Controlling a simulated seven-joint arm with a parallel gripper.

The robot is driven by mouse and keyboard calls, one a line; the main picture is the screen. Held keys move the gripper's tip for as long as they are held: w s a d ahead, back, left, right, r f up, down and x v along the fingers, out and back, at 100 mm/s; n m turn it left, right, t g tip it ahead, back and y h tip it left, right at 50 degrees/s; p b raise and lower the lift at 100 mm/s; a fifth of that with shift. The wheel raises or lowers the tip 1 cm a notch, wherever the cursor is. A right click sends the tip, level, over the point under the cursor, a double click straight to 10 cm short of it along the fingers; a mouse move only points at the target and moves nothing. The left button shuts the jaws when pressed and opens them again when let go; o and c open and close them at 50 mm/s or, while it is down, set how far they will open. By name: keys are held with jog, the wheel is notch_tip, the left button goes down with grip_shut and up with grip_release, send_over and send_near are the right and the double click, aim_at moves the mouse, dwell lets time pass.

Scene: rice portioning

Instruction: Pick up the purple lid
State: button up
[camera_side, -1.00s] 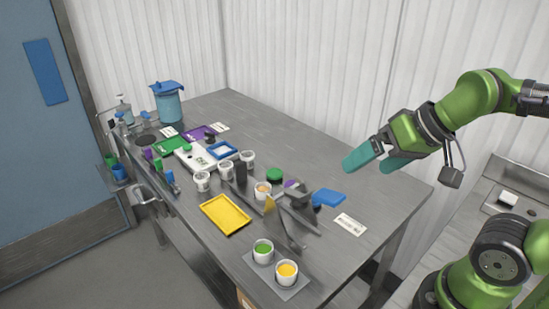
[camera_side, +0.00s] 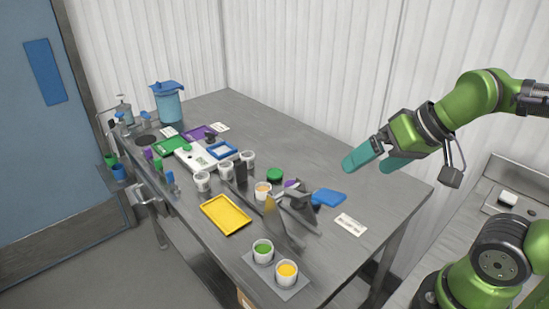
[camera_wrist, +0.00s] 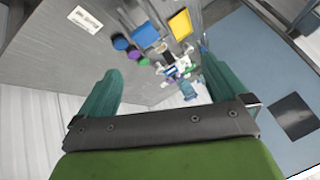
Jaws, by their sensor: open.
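The purple lid is a small round disc. In the wrist view the purple lid (camera_wrist: 134,56) lies on the table between a round blue lid (camera_wrist: 120,43) and a round green lid (camera_wrist: 144,61). In the side view the purple lid (camera_side: 291,184) shows only in part, next to the green lid (camera_side: 274,175) and behind dark utensils. My gripper (camera_side: 367,167) is open and empty, in the air above the table's right part, well apart from the lids. Its teal fingers also show in the wrist view (camera_wrist: 165,68).
Dark upright utensils (camera_side: 272,218) stand close in front of the lids. Several white cups, a yellow tray (camera_side: 206,211) and a white scale (camera_side: 187,156) are to the left.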

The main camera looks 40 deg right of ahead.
jog(key=shift+c, duration=0.2)
jog(key=shift+c, duration=0.9)
